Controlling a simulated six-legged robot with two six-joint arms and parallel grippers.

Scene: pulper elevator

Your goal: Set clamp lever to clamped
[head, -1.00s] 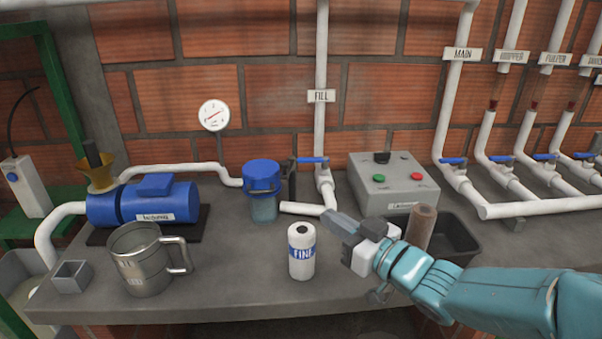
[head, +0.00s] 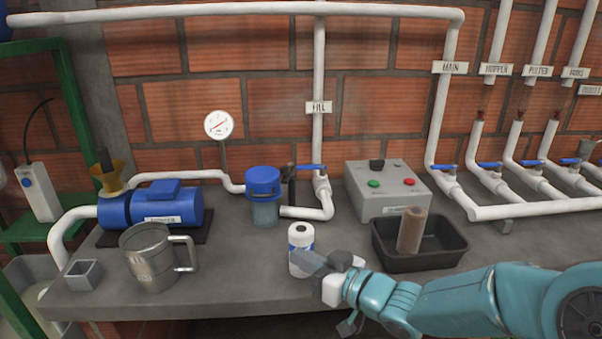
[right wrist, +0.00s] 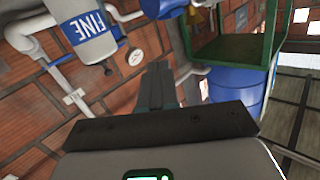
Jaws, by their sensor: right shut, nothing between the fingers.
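The blue-lidded filter housing (head: 263,184) with a clear bowl stands mid-bench, joined to white pipes. A dark upright piece (head: 291,178) stands at its right side; it looks like the clamp lever, but its setting is too small to tell. My right gripper (head: 302,260) is shut and empty. In the right wrist view the closed fingers (right wrist: 158,85) show below the FINE cartridge (right wrist: 85,32). My left gripper is not in view.
A steel jug (head: 150,262) and blue pump (head: 155,204) stand at left. A black tray (head: 440,262) holding a brown cartridge (head: 411,230) and a grey control box (head: 385,190) stand at right. Blue-handled valves (head: 312,167) line the pipes. Bench between jug and FINE cartridge is clear.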

